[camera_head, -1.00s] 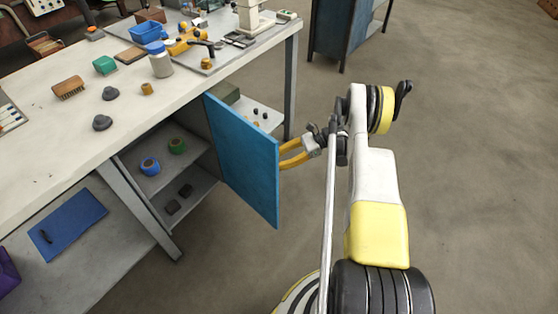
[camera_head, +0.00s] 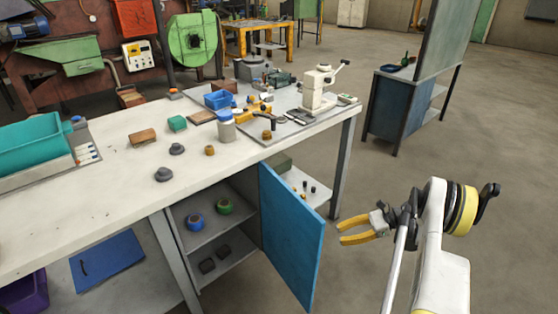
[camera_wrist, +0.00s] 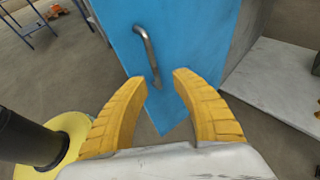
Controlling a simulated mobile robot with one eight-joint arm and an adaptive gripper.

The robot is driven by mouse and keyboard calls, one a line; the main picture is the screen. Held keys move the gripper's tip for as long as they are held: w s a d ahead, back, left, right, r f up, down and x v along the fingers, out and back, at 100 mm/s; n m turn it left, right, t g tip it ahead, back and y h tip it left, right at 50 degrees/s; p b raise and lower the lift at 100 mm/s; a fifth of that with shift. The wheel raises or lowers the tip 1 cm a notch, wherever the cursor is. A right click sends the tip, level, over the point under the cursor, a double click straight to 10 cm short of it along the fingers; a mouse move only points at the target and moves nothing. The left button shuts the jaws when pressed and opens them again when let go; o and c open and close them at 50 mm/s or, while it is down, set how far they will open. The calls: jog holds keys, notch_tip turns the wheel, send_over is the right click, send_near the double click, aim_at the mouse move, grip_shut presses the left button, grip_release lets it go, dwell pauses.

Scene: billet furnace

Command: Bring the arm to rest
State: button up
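My gripper (camera_head: 340,233) is at the right of the head view, with its yellow fingers pointing left toward the blue cabinet door (camera_head: 292,240). The fingers are parted and nothing is between them, as the wrist view also shows (camera_wrist: 160,95). The blue door stands swung open from the workbench cabinet. In the wrist view its metal handle (camera_wrist: 148,55) lies just beyond the fingertips, apart from them. My arm is raised and bent, with its lower part cut off by the bottom edge of the head view.
The white workbench (camera_head: 100,210) carries a drill-press-like machine (camera_head: 318,92), a blue bin (camera_head: 219,100) and small parts. Cabinet shelves hold a blue roll (camera_head: 195,222) and a green roll (camera_head: 225,206). A blue cabinet (camera_head: 395,108) stands behind right. Open floor lies to the right.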

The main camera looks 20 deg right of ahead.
jog(key=shift+w+r, duration=0.1)
jog(key=w+a+r+n+h, duration=0.2)
jog(key=w+a+r, duration=0.15)
jog(key=r, duration=0.35)
jog(key=w+a+r+n+h, duration=0.1)
jog(key=w+a+r, duration=0.1)
jog(key=a+r, duration=0.35)
jog(key=s+a+r+n+h, duration=0.2)
jog(key=a+r+n, duration=0.15)
jog(key=r, duration=0.25)
jog(key=s+a+r+n+h, duration=0.1)
jog(key=a+r+n+h, duration=0.1)
jog(key=a+r, duration=0.35)
jog(key=s+a+r+n+t+h, duration=0.1)
jog(key=s+a+r+n, duration=0.3)
jog(key=s, duration=0.7)
jog(key=s+a+r+n+t+h, duration=0.1)
jog(key=s+a+r+n+h, duration=0.2)
jog(key=s+n, duration=0.6)
jog(key=shift+s+a+r+t+h, duration=0.35)
jog(key=shift+s+a+t+h, duration=0.1)
jog(key=shift+s+h, duration=0.45)
